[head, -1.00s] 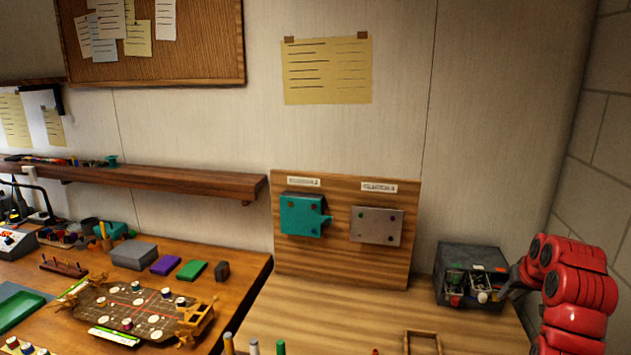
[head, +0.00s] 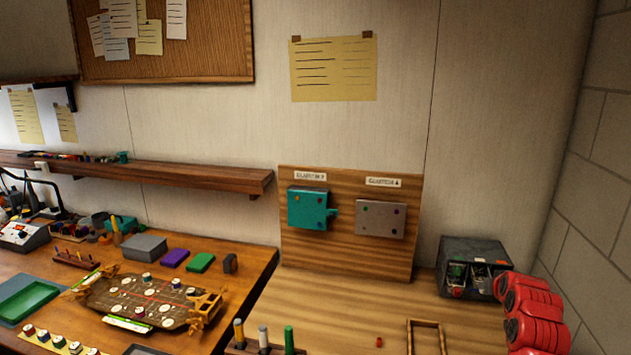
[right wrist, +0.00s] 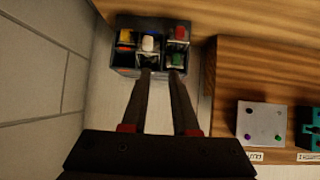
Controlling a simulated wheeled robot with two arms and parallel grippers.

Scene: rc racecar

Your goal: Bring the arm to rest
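My right arm (head: 535,312) shows as red links at the lower right in the head view; its gripper cannot be made out there. In the right wrist view my right gripper (right wrist: 161,74) has its two long dark fingers apart, with nothing seen between them. The fingertips overlap the near edge of the grey sorting bin (right wrist: 123,22) in that picture; the height gap cannot be told. The bin also stands at the back right of the bench in the head view (head: 455,252). My left gripper is not in view.
A wooden board (head: 345,250) with a teal plate (head: 307,209) and a grey plate (head: 380,219) stands against the wall. Upright pegs (head: 289,340) and a small wooden frame (head: 411,335) are at the front. A block wall is close on the right.

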